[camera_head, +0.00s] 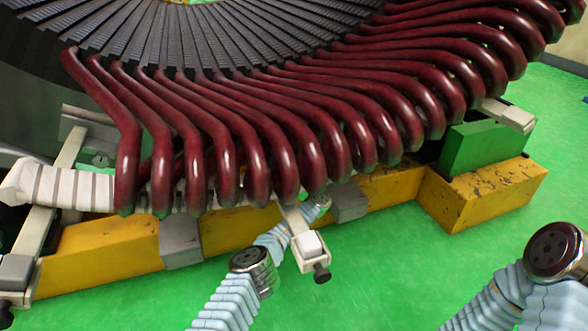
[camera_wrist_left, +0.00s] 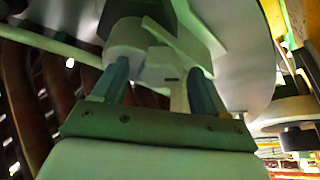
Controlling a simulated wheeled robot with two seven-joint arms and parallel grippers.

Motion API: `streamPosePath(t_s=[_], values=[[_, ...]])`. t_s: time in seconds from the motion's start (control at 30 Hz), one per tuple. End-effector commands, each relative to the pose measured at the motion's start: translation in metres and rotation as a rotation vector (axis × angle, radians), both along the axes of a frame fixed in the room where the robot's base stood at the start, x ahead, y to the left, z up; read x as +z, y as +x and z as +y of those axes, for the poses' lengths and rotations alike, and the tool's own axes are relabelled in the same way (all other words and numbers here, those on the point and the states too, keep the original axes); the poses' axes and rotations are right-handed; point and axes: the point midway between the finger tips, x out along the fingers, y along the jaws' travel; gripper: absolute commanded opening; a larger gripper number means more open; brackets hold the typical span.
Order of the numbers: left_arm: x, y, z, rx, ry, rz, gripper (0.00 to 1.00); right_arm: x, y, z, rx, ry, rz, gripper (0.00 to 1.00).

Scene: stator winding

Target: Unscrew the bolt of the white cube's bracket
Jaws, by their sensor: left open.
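The white cube (camera_head: 308,245) sits on the outer end of a pale bracket arm (camera_head: 295,221) that juts out from under the dark red coils. A black bolt (camera_head: 322,273) with a knob-like head sticks out below the cube. In the head view my left arm passes behind this bracket, and its gripper is hidden under the coils. In the left wrist view my left gripper (camera_wrist_left: 160,88) is open, with its fingers on either side of pale parts (camera_wrist_left: 160,58). I cannot tell which bracket these belong to or whether the fingers touch them. My right gripper is out of view.
Dark red coils (camera_head: 228,150) hang close above my left arm. A yellow beam (camera_head: 100,255) with grey blocks (camera_head: 180,243) runs behind it. Another bracket with a black bolt (camera_head: 8,312) is at lower left. The green floor (camera_head: 390,270) is clear between my arms.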

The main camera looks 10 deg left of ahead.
Motion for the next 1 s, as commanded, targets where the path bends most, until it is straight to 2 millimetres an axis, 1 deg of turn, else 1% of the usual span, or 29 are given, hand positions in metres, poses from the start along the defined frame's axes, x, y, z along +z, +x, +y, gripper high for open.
streamPosePath(t_s=[0.03, 0.1, 0.13, 0.2, 0.3, 0.5, 0.6, 0.7, 1.0], values=[[0.003, -0.005, -0.005, -0.002, -0.002, 0.003, 0.73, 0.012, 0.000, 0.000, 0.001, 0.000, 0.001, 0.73], [0.000, -0.014, -0.012, -0.002, -0.006, 0.001, 0.73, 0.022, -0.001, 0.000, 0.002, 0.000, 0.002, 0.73], [-0.006, -0.018, -0.019, -0.004, -0.005, 0.004, 0.73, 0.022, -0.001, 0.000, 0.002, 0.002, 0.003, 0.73], [-0.011, -0.031, -0.031, -0.004, -0.006, 0.002, 0.73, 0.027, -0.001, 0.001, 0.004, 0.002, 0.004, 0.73], [-0.021, -0.048, -0.049, -0.001, -0.005, 0.001, 0.73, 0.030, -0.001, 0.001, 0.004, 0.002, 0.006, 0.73], [-0.035, -0.073, -0.075, 0.000, -0.003, 0.000, 0.73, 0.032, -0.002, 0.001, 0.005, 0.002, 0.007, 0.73], [-0.038, -0.080, -0.082, 0.002, -0.001, -0.001, 0.73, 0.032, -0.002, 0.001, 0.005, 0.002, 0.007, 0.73], [-0.040, -0.083, -0.084, 0.003, -0.001, -0.001, 0.73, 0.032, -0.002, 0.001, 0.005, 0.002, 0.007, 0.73], [-0.040, -0.084, -0.085, 0.003, -0.001, -0.002, 0.73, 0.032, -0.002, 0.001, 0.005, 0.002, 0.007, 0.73]])
